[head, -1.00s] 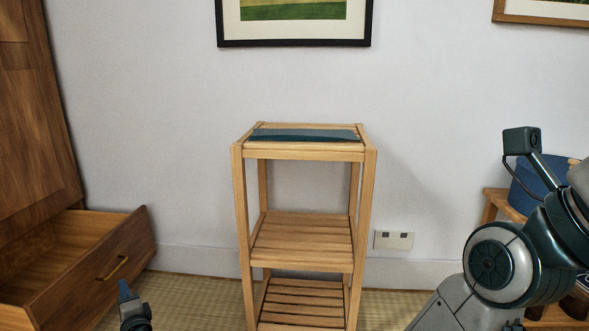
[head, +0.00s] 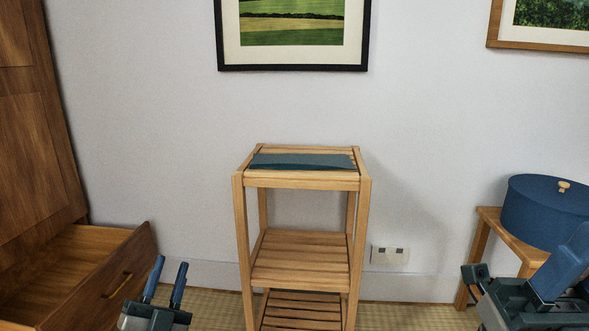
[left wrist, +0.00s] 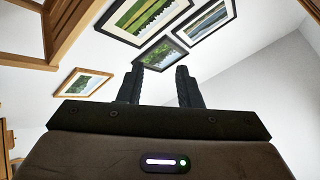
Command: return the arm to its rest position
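My left gripper (head: 169,268) shows at the bottom left of the head view, pointing up, in front of the open drawer. Its two blue fingers stand apart with nothing between them. In the left wrist view the dark fingers (left wrist: 160,88) are also apart and empty, with wall and framed pictures beyond. Part of my right arm (head: 530,298) shows at the lower right of the head view, in front of the small table. Its fingertips cannot be made out clearly, so its opening is unclear.
A slatted wooden shelf stand (head: 300,180) is in the middle, with a flat teal thing (head: 300,161) on top. A wooden drawer (head: 105,285) stands open at left. A round blue lidded box (head: 545,212) sits on a small wooden table (head: 492,222) at right.

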